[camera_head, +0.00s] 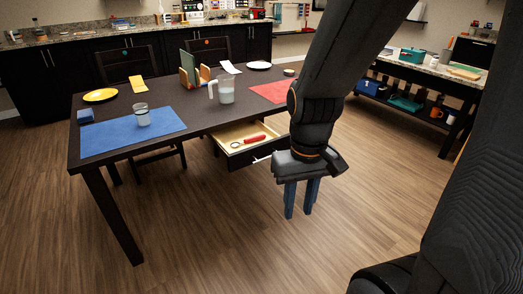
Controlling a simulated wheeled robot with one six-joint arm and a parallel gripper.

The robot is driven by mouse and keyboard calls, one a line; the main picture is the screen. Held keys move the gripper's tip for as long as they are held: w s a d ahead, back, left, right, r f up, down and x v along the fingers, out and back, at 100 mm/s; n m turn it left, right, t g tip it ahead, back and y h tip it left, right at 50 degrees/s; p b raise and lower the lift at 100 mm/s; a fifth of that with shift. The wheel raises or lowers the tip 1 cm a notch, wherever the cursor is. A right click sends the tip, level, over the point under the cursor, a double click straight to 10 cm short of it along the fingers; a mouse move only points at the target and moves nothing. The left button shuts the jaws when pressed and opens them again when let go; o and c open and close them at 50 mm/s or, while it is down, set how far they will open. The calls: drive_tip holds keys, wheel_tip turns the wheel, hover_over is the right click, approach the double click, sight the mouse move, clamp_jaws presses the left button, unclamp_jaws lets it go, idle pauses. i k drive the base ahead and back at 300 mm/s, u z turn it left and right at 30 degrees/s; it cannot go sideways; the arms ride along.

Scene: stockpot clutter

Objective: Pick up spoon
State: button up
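I cannot make out a spoon for certain. An open drawer (232,131) under the dark table holds a long red thing (254,139) with a small dark round end at its left; it is too small to tell what it is. My gripper (301,208) hangs in front of the table, to the right of the drawer and apart from it. Its two blue fingers point down with a gap between them and nothing held.
The dark table (88,158) bears a blue mat (108,138), a glass (142,116), a yellow plate (100,95), a pitcher (226,92) and a red mat (270,91). A side table (428,76) with clutter stands at right. The wooden floor in front is clear.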

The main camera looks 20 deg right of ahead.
sight(249, 141)
drive_tip(key=u, duration=0.4)
drive_tip(key=i, duration=1.9)
drive_tip(key=z, duration=0.45)
